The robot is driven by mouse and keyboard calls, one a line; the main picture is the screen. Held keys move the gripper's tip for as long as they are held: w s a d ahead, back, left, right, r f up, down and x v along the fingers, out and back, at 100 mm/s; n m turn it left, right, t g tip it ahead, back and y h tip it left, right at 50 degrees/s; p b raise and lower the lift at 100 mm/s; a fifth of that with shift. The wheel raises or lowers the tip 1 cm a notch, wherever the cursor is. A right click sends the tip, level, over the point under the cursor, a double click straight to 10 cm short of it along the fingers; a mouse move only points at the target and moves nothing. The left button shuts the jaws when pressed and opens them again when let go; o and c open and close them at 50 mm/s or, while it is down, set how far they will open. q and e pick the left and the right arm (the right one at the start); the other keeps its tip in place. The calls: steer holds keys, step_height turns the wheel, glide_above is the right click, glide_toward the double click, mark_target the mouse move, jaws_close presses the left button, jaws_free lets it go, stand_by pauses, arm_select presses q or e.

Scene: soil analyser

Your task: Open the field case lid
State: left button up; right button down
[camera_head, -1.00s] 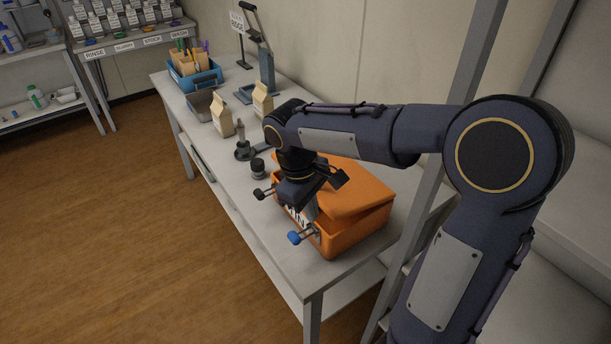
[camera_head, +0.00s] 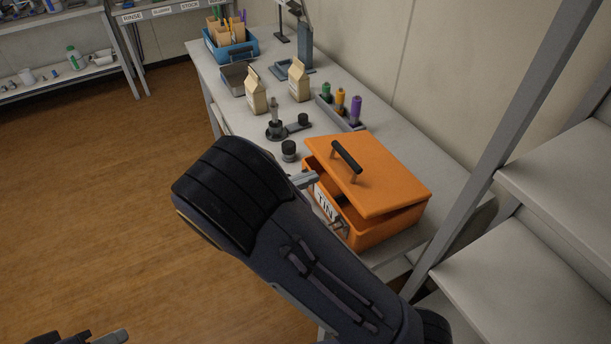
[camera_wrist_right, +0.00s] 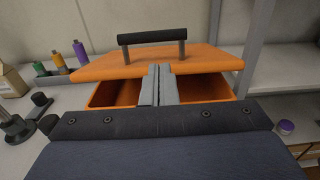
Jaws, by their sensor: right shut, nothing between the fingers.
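The orange field case (camera_head: 375,232) stands on the near end of the bench, with a partly hidden "TIN" label on its front. Its orange lid (camera_head: 385,180) sits tilted, with a dark gap beneath its front edge. The lid bears a black bar handle (camera_head: 347,157). In the right wrist view the raised lid (camera_wrist_right: 105,64) shows above the open box front (camera_wrist_right: 115,95). My right gripper (camera_head: 303,180) is at the case's front, its fingers shut and empty. In the wrist view the fingers (camera_wrist_right: 158,85) overlap the lid's front edge; contact is unclear. A bit of my left gripper (camera_head: 92,338) shows at the bottom left.
Behind the case are a rack of coloured vials (camera_head: 340,105), a black-capped jar (camera_head: 289,150), a dark stand (camera_head: 275,128) and paper cartons (camera_head: 299,80). A shelf unit (camera_head: 540,180) stands at right. Floor left of the bench is clear.

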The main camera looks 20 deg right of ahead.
mark_target(333, 179)
steer(key=d, duration=0.7)
steer(key=shift+w+f+p, duration=0.2)
steer(key=shift+w+p, duration=0.05)
steer(key=shift+p, duration=0.15)
steer(key=shift+r, duration=0.1)
